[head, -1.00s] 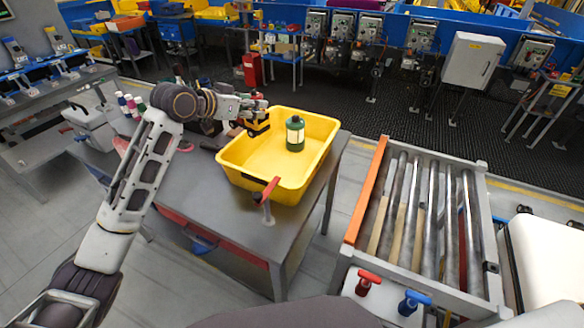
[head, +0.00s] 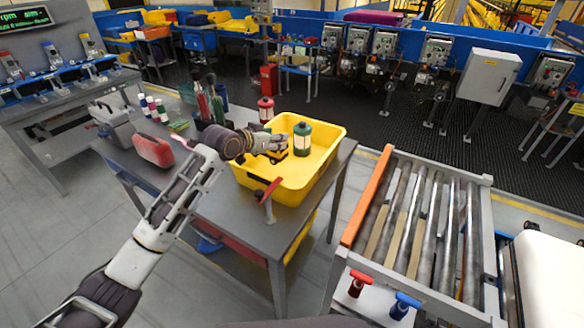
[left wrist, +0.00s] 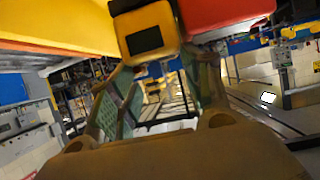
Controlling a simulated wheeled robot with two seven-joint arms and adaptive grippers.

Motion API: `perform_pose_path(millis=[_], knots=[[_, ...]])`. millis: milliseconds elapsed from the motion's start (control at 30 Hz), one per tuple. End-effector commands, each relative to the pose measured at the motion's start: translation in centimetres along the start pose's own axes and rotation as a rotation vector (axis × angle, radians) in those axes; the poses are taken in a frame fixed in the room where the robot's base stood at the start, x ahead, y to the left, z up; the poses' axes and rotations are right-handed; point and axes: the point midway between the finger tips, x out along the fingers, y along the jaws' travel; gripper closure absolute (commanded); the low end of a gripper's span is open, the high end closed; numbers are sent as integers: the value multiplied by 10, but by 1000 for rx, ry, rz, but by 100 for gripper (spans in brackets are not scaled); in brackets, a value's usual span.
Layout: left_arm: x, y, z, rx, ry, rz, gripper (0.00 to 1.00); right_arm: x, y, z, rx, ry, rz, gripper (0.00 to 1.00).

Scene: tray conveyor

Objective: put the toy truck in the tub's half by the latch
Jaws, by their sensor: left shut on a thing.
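The yellow tub (head: 290,191) stands on the grey table. A latch with a red handle (head: 268,189) stands at its near side. A green canister (head: 302,140) with a pale label stands upright in the tub's far part. My left gripper (head: 276,148) is over the tub's left part, left of the canister, and shut on the toy truck (head: 279,156). The truck is mostly hidden by the gripper; its yellow body with a dark window shows between the fingers in the left wrist view (left wrist: 147,38). I cannot tell whether it touches the tub floor. My right gripper is out of view.
A red lantern (head: 265,110) stands behind the tub. Bottles (head: 203,103) and a red case (head: 153,150) are on the table's left part. A roller conveyor (head: 420,220) with an orange side rail is to the right, past a gap.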

Motion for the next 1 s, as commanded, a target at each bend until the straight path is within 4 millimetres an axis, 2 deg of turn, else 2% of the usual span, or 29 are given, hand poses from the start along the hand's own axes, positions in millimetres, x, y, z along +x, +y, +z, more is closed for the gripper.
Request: perform_pose_path(millis=[733, 1000], knots=[[0, -1, -1, -18, 2, -40, 99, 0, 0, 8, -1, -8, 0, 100], [10, -1, 21, -19, -1, -40, 99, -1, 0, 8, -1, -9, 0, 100]])
